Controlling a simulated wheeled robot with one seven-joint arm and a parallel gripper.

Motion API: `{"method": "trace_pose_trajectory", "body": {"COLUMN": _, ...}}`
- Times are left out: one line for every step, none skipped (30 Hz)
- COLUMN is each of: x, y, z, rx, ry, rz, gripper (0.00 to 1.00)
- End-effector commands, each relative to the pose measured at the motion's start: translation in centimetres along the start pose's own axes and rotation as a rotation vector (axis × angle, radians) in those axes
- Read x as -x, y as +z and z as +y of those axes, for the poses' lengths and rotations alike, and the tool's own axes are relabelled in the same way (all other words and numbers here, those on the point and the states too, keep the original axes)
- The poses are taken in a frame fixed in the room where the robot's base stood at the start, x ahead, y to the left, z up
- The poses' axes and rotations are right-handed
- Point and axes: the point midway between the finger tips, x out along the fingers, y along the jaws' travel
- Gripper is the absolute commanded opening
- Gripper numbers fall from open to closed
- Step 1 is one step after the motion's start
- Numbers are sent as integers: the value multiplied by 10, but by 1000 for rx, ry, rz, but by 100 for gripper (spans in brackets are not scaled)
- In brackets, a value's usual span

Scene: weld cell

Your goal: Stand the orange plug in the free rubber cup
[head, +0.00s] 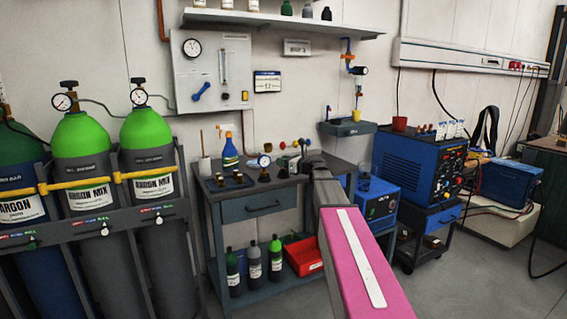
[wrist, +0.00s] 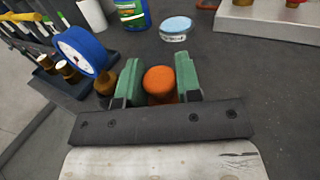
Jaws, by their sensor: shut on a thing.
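The orange plug (wrist: 159,84) shows in the wrist view between the two green fingers of my gripper (wrist: 160,72), with its rounded top facing the camera. My gripper is shut on it, a finger on each side. Its lower end is hidden, so I cannot tell whether it touches the bench. In the head view my arm reaches over the workbench and hides the plug. I cannot make out a free rubber cup in either view.
A blue-rimmed gauge (wrist: 82,50) and a brass fitting (wrist: 105,78) stand close left of the fingers. A dark tray (wrist: 45,82) holds brass pieces. A round tin (wrist: 175,27) and a pale raised plate (wrist: 262,24) lie beyond. The bench right of the fingers is bare.

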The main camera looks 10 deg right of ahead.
Motion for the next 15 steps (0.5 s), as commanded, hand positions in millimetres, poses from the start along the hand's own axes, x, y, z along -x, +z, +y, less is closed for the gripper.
{"method": "trace_pose_trajectory", "body": {"x": 0, "y": 0, "z": 0, "rx": 0, "ry": 0, "rz": 0, "gripper": 9}}
{"method": "trace_pose_trajectory", "body": {"x": 0, "y": 0, "z": 0, "rx": 0, "ry": 0, "rz": 0, "gripper": 9}}
{"method": "trace_pose_trajectory", "body": {"x": 0, "y": 0, "z": 0, "rx": 0, "ry": 0, "rz": 0, "gripper": 9}}
{"method": "trace_pose_trajectory", "body": {"x": 0, "y": -1, "z": 0, "rx": 0, "ry": 0, "rz": 0, "gripper": 9}}
{"method": "trace_pose_trajectory", "body": {"x": 0, "y": -1, "z": 0, "rx": 0, "ry": 0, "rz": 0, "gripper": 9}}
{"method": "trace_pose_trajectory", "body": {"x": 0, "y": -2, "z": 0, "rx": 0, "ry": 0, "rz": 0, "gripper": 9}}
{"method": "trace_pose_trajectory", "body": {"x": 0, "y": -2, "z": 0, "rx": 0, "ry": 0, "rz": 0, "gripper": 9}}
{"method": "trace_pose_trajectory", "body": {"x": 0, "y": -2, "z": 0, "rx": 0, "ry": 0, "rz": 0, "gripper": 9}}
{"method": "trace_pose_trajectory", "body": {"x": 0, "y": -3, "z": 0, "rx": 0, "ry": 0, "rz": 0, "gripper": 9}}
{"method": "trace_pose_trajectory", "body": {"x": 0, "y": -4, "z": 0, "rx": 0, "ry": 0, "rz": 0, "gripper": 9}}
{"method": "trace_pose_trajectory", "body": {"x": 0, "y": -4, "z": 0, "rx": 0, "ry": 0, "rz": 0, "gripper": 9}}
{"method": "trace_pose_trajectory", "body": {"x": 0, "y": -5, "z": 0, "rx": 0, "ry": 0, "rz": 0, "gripper": 9}}
{"method": "trace_pose_trajectory", "body": {"x": 0, "y": -5, "z": 0, "rx": 0, "ry": 0, "rz": 0, "gripper": 9}}
{"method": "trace_pose_trajectory", "body": {"x": 0, "y": -6, "z": 0, "rx": 0, "ry": 0, "rz": 0, "gripper": 9}}
{"method": "trace_pose_trajectory", "body": {"x": 0, "y": -6, "z": 0, "rx": 0, "ry": 0, "rz": 0, "gripper": 9}}
